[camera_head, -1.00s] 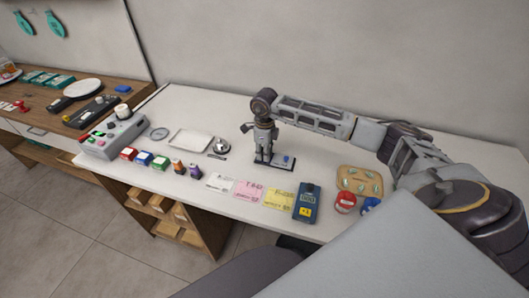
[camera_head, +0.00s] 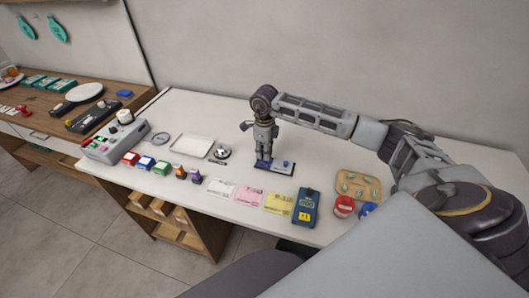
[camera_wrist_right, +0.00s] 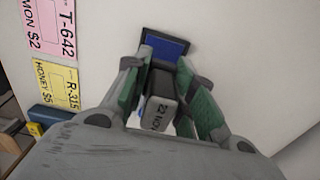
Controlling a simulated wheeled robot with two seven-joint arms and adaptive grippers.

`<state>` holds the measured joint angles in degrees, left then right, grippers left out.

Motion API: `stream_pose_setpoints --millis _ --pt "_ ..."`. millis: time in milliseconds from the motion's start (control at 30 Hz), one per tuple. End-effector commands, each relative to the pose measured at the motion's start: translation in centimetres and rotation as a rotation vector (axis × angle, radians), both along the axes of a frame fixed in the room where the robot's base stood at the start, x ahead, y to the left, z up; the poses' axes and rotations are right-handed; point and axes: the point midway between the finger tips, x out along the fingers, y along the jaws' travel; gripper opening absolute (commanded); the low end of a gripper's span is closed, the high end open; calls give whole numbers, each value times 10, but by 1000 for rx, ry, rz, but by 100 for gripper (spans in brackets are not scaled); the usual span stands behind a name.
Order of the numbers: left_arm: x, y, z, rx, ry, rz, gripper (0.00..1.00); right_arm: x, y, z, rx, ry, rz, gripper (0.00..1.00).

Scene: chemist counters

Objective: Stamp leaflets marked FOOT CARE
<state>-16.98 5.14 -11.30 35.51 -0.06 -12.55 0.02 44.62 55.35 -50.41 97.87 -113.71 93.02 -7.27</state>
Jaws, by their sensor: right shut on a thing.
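My right gripper (camera_head: 264,155) is shut on a small dark grey stamp-like block with a printed end. In the right wrist view my right gripper (camera_wrist_right: 161,75) shows green fingers on both sides of this block (camera_wrist_right: 158,112). A blue ink pad (camera_wrist_right: 165,45) in a dark frame lies just past the fingertips; in the head view the pad (camera_head: 262,164) is beneath them. I cannot tell whether the block touches it. A white slip (camera_head: 219,187), a pink slip (camera_head: 248,196) and a yellow slip (camera_head: 278,204) lie in front. No FOOT CARE wording is legible. My left gripper is not in view.
A blue handheld terminal (camera_head: 305,208), a red-topped jar (camera_head: 343,207) and a wooden board (camera_head: 358,187) stand to the right. A white tray (camera_head: 192,146), a bell (camera_head: 220,152), small coloured boxes (camera_head: 145,162) and a grey machine (camera_head: 115,138) are left. The back of the counter is clear.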

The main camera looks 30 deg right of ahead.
Motion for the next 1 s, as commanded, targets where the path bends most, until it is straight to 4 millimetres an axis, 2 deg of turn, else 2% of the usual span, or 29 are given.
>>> stream_pose_setpoints --millis 267,633,1000 --pt "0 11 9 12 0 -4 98 0 0 16 0 -1 0 10" --pt "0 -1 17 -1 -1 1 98 0 0 32 0 0 0 10" --pt "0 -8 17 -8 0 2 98 0 0 33 1 -1 0 10"
